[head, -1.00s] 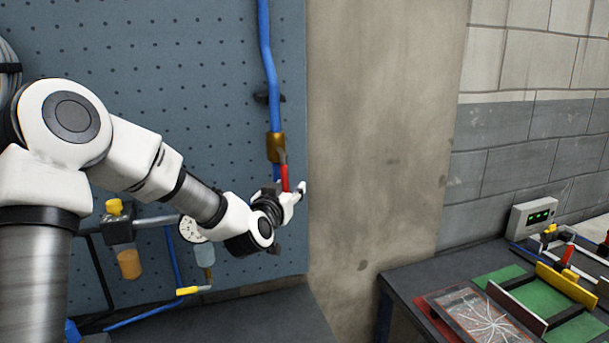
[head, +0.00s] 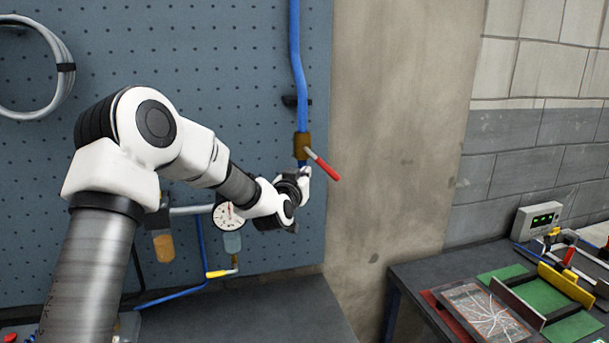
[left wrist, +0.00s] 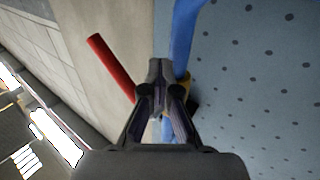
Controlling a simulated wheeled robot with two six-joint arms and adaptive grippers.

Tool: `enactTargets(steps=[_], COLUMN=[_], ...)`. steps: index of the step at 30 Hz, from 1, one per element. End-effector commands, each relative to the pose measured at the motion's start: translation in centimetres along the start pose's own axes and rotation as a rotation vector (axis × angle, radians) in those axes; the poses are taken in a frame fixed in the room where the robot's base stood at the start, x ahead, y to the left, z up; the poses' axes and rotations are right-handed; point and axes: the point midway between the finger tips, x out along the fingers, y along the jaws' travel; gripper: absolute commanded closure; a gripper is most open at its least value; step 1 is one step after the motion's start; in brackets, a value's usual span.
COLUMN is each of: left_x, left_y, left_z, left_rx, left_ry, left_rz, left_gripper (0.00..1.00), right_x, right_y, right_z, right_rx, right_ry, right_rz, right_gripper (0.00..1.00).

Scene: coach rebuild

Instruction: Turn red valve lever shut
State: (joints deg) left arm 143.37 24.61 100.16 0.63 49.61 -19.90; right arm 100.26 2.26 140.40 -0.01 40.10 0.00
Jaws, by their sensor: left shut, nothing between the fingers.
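The red valve lever (head: 323,166) sticks out from a brass valve body (head: 302,145) on the blue pipe (head: 298,70). It points down and to the right, across the pipe's line at a slant. In the left wrist view the red lever (left wrist: 111,68) lies to the left of the fingers, and the brass body (left wrist: 184,84) shows partly behind them. My left gripper (head: 305,174) is shut and empty, just below the valve; its fingers also show in the left wrist view (left wrist: 158,75). I cannot tell whether it touches the lever. My right gripper is not in view.
A blue pegboard (head: 230,60) stands behind the pipe. A pressure gauge (head: 228,216) and yellow-handled fitting (head: 220,273) sit lower left. A coiled hose (head: 65,80) hangs upper left. A bench with green trays (head: 510,280) stands at right.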

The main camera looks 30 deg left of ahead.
Motion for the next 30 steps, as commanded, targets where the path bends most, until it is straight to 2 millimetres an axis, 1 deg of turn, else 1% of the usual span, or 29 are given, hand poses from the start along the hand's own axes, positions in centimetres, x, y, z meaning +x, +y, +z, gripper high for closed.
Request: enactTargets(steps=[2, 5, 6, 17, 20, 23, 26, 30], left_x=[0.0, 0.0, 0.0, 0.0, -0.4, -1.7, -4.0, -7.8], left_y=[0.1, 0.1, 0.1, 0.0, 0.0, -0.1, -0.1, -0.2], left_z=[0.0, 0.0, 0.0, 0.0, 0.0, -0.1, 0.0, -0.1], left_rx=[0.001, 0.001, 0.001, 0.001, 0.0, -0.003, -0.004, -0.005], left_ry=[0.0, 0.0, 0.0, 0.0, -0.001, 0.0, -0.002, -0.001], left_rz=[0.001, 0.001, 0.001, 0.001, 0.001, 0.0, 0.001, 0.002], left_gripper=[1.0, 0.67, 0.58, 0.58, 0.58, 0.58, 0.58, 0.58], right_x=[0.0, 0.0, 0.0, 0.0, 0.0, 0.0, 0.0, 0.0], right_y=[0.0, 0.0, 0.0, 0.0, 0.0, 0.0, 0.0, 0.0], right_z=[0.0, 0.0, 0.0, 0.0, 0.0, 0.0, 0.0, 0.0], right_rx=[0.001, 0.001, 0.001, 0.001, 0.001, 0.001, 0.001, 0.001], right_ry=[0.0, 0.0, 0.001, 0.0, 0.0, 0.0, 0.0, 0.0], right_rz=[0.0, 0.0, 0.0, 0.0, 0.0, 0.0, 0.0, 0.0], right_gripper=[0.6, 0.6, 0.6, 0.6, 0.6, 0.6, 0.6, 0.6])
